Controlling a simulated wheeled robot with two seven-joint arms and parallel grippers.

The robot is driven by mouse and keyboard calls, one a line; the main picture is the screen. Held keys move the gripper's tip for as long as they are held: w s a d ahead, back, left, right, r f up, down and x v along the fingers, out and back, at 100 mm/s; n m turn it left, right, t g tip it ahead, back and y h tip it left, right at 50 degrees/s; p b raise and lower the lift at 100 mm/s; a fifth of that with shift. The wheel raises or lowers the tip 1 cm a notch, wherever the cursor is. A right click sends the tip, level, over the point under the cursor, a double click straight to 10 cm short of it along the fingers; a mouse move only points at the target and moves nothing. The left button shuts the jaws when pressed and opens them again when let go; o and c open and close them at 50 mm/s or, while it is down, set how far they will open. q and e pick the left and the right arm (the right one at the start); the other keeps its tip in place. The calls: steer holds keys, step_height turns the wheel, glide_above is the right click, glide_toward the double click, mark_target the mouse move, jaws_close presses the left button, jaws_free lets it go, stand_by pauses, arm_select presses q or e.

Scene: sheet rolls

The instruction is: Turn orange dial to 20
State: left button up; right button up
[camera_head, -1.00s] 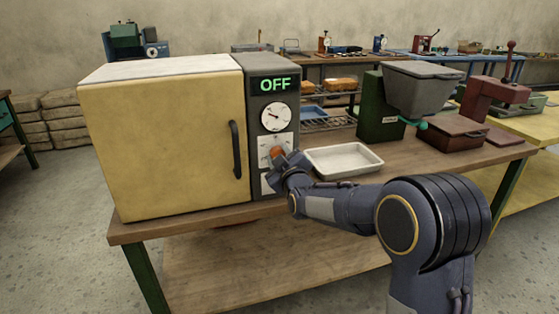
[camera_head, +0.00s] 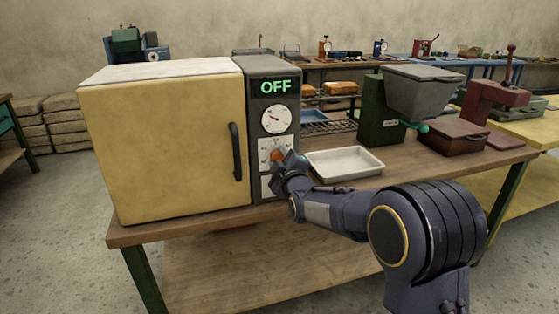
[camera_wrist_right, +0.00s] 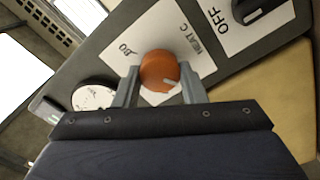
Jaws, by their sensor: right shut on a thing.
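The orange dial (camera_head: 277,155) is on the grey control panel of the yellow oven (camera_head: 165,140). It also shows in the right wrist view (camera_wrist_right: 159,70), with a pale pointer mark at its lower right edge and the label "HEAT C" beside it. My right gripper (camera_head: 283,158) is at the panel with its fingers on either side of the dial; the wrist view shows the gripper (camera_wrist_right: 160,84) shut on it. Part of the scale is hidden by the fingers and dial. The display (camera_head: 276,86) reads OFF. My left gripper is not in view.
A round gauge (camera_head: 277,119) sits above the dial. A black knob (camera_wrist_right: 262,8) marked OFF is on the panel in the wrist view. A white tray (camera_head: 344,163) lies right of the oven. A green machine (camera_head: 381,115) stands behind the tray.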

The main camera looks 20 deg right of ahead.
steer(key=o, duration=1)
steer(key=s, duration=0.8)
steer(key=shift+d, duration=0.15)
steer(key=shift+f, duration=0.1)
